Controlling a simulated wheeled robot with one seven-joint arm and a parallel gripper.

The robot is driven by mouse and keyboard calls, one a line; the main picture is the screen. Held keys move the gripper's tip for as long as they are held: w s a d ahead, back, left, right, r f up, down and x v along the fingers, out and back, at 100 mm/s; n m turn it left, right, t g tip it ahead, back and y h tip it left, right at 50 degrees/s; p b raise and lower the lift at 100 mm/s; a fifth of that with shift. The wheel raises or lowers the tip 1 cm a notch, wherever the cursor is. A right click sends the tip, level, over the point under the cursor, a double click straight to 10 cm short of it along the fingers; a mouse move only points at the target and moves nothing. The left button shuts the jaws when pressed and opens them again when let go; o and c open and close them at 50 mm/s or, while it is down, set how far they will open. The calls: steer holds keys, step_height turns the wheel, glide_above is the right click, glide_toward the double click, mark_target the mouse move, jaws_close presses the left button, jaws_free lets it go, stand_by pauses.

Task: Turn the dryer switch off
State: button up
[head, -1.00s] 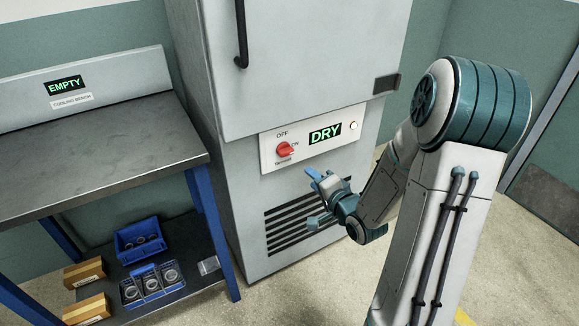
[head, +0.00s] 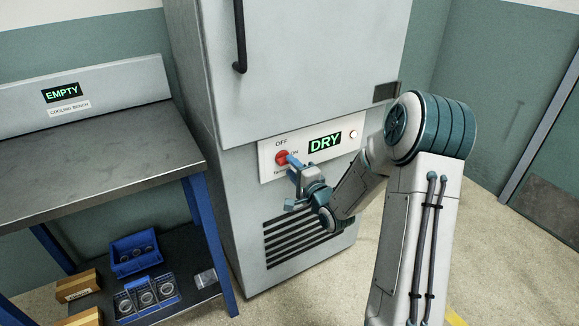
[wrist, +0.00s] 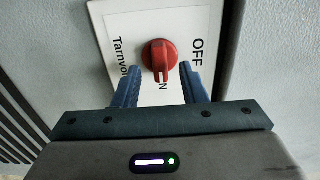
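The dryer switch is a red rotary knob (head: 282,157) on the white panel of the grey dryer cabinet (head: 240,215). OFF is printed above it and ON to its right. In the wrist view the red knob (wrist: 158,58) sits between the two blue fingertips, its ridge pointing toward the ON side of the panel. My gripper (head: 292,168) is at the panel just below and right of the knob. In the wrist view my gripper (wrist: 160,85) is open, with a gap on each side of the knob.
A display reading DRY (head: 325,143) and a small light (head: 353,134) are right of the knob. The cooling bench (head: 110,165) with an EMPTY sign (head: 62,92) stands left. Its lower shelf holds blue bins (head: 136,262) and boxes.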

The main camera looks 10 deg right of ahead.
steer(key=shift+x, duration=1.05)
jaws_close()
